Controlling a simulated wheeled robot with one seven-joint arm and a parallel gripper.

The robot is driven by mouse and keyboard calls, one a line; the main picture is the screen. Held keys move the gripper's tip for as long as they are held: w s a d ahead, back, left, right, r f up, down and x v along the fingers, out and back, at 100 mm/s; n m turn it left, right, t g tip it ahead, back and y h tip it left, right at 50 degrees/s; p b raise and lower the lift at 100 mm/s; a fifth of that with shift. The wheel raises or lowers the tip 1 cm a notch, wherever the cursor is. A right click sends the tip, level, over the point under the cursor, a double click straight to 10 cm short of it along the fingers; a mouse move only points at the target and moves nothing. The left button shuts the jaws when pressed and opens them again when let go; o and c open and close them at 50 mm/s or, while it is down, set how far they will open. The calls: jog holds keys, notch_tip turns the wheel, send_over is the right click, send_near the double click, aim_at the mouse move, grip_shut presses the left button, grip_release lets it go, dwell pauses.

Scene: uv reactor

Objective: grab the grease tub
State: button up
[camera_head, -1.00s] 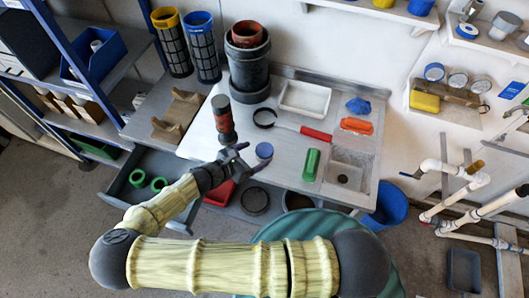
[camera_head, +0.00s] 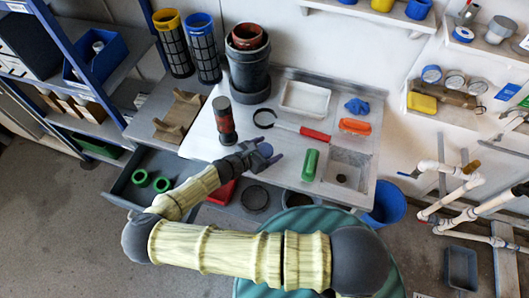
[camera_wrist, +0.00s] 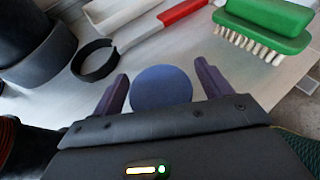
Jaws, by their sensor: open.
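The grease tub appears to be the small round item with a plain blue lid (camera_wrist: 161,88), seen from above in the wrist view. It stands near the front edge of the metal worktop, and in the head view (camera_head: 265,150) my gripper partly covers it. My gripper (camera_wrist: 161,72) is open, with one dark finger on each side of the tub. Gaps show between the lid and both fingers. The tub's side wall and its lower part are hidden.
A green brush (camera_wrist: 264,25) lies to the right of the tub. A strap wrench with a red handle (camera_head: 315,134) lies behind it. A dark-topped red cylinder (camera_head: 225,122) stands to the left. The sink (camera_head: 345,174) is at the right and an open drawer (camera_head: 128,190) at the lower left.

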jog(key=shift+w+d, duration=0.1)
jog(key=shift+d, duration=0.05)
jog(key=shift+c, duration=0.4)
jog(key=c, duration=1)
